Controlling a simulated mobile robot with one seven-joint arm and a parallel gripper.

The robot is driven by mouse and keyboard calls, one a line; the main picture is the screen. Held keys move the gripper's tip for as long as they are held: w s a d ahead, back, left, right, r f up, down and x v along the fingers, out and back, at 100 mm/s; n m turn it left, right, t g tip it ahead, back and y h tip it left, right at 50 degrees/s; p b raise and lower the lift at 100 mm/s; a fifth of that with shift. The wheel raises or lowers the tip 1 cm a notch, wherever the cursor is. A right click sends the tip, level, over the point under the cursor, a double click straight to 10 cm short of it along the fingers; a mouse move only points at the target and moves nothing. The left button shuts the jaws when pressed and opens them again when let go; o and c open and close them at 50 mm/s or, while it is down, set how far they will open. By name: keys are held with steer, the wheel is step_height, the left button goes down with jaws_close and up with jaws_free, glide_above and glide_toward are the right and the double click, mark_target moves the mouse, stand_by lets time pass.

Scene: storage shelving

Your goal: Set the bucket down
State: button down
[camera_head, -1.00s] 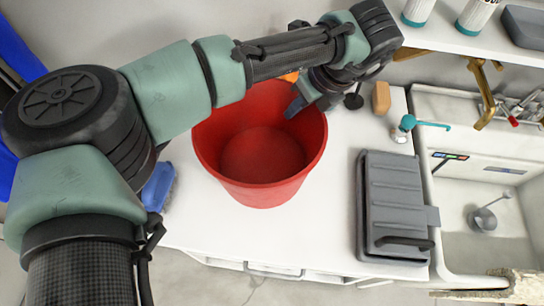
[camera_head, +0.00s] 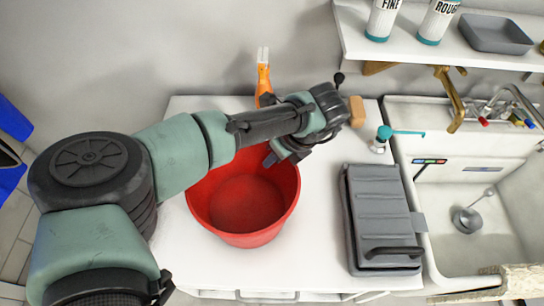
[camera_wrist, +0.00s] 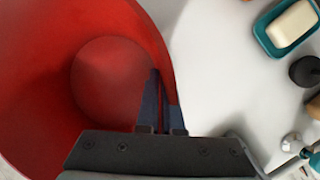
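The red bucket (camera_head: 245,205) is upright and empty, over the left part of the white countertop (camera_head: 320,225). I cannot tell for sure whether its base touches the top or hangs just above it. My gripper (camera_head: 270,160) is at the bucket's right rear rim, reaching in from above. In the wrist view the bucket (camera_wrist: 60,110) fills the left side. There the two dark blue fingers (camera_wrist: 162,90) are close together with the bucket wall between them, one inside and one outside. My arm hides part of the rear rim.
A grey case (camera_head: 380,215) lies right of the bucket, with a sink (camera_head: 465,190) beyond it. A teal-topped dispenser (camera_head: 380,140), a tan block (camera_head: 357,111) and an orange-handled tool (camera_head: 263,80) are at the back. A soap dish (camera_wrist: 285,30) shows in the wrist view. Bare countertop lies between bucket and case.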

steer(key=c, duration=1.1)
jaws_free()
steer(key=shift+f, duration=0.1)
steer(key=shift+r, duration=0.2)
steer(key=v, duration=1.2)
steer(key=shift+p, duration=0.35)
steer(key=shift+d, duration=0.1)
